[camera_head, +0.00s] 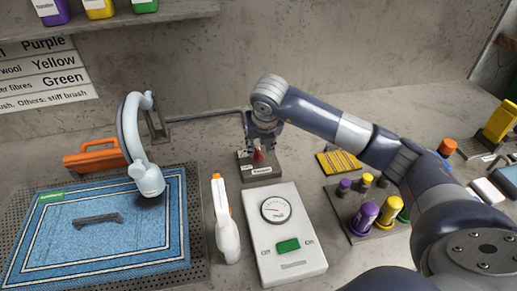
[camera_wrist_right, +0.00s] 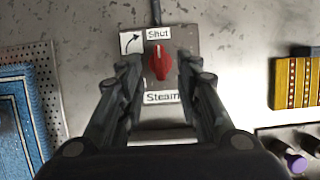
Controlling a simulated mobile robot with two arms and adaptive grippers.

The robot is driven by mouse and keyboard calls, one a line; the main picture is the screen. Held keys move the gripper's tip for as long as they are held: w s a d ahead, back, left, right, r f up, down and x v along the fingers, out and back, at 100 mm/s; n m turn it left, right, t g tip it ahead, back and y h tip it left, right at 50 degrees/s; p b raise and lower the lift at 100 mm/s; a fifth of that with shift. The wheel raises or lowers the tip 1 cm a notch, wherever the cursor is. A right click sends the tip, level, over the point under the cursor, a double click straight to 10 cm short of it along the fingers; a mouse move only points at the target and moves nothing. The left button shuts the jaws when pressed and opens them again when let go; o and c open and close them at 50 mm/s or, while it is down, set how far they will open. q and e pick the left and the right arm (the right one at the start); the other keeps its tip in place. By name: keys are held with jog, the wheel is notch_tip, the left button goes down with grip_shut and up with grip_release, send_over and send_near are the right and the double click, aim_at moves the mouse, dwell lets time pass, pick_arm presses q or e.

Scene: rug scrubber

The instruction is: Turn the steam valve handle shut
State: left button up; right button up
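The steam valve has a red handle (camera_wrist_right: 159,62) on a grey plate (camera_wrist_right: 186,42) labelled "Shut" above and "Steam" below, with a curved arrow at the upper left. In the right wrist view the handle's long part stands roughly upright. My right gripper (camera_wrist_right: 162,88) is open, one finger either side of the plate, with the handle between and a little beyond the tips; no contact shows. In the head view the red handle (camera_head: 258,156) sits below my right gripper (camera_head: 262,140), which points down over it. My left gripper is not in view.
A white gauge box (camera_head: 310,250) with a green switch stands in front of the valve. A white spray bottle (camera_head: 226,222) is at its left. A blue rug (camera_head: 80,240) lies on a perforated tray, with a white curved scrubber head (camera_head: 148,180) over it.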

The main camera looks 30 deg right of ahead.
jog(key=v, duration=0.7)
jog(key=shift+s+r, duration=0.25)
jog(key=shift+r, duration=0.1)
